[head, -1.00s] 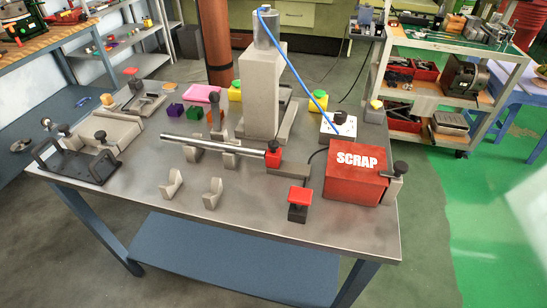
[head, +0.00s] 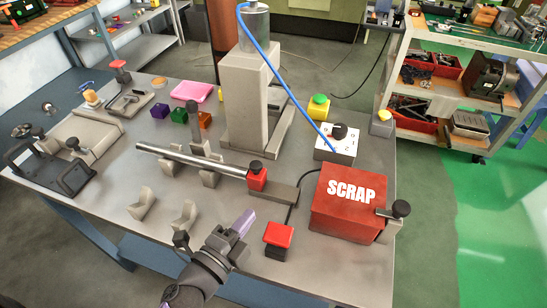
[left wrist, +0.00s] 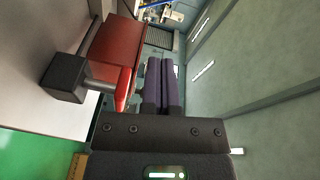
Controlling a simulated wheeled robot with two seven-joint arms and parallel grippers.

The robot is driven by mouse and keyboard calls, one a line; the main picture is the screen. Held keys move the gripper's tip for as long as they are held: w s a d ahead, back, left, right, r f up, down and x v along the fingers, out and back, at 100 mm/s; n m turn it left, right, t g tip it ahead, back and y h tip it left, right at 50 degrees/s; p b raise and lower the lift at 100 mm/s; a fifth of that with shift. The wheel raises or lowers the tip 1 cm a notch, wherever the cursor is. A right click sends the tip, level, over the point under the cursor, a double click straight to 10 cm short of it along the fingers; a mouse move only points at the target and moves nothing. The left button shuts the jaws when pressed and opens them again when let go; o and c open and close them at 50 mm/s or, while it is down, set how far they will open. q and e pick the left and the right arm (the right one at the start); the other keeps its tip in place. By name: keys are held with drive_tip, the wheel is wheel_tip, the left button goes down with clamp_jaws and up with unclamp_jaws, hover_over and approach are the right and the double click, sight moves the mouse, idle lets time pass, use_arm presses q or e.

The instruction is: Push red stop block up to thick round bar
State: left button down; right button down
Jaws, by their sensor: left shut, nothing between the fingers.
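The red stop block (head: 257,180), with a dark knob on top, sits on a grey rail at the right end of the thick round bar (head: 195,160). The bar is a long steel rod lying across grey V-shaped supports. Its right end is at or very close to the block; I cannot tell whether they touch. My left gripper (head: 243,223) is shut and empty, in front of the block and apart from it, near the table's front edge. Its purple fingers lie together in the left wrist view (left wrist: 162,82). My right gripper is not in view.
A red push button (head: 278,234) stands just right of my left gripper. The red SCRAP box (head: 345,205) is farther right, with a dark-knobbed clamp. Two loose V-supports (head: 183,216) stand left of the gripper. A grey column (head: 250,100) with a blue hose rises behind the bar.

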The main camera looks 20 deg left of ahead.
sight(257, 174)
use_arm(q)
drive_tip(key=w, duration=0.7)
drive_tip(key=w+f, duration=0.1)
drive_tip(key=w, duration=0.2)
drive_tip(key=shift+w+a+b, duration=0.15)
drive_tip(key=shift+w+b, duration=0.15)
drive_tip(key=shift+w, duration=0.1)
drive_tip(key=shift+w+a, duration=0.2)
drive_tip(key=shift+a, duration=0.1)
drive_tip(key=shift+w+a+f, duration=0.1)
drive_tip(key=shift+w+a, duration=0.05)
drive_tip(key=shift+a, duration=0.35)
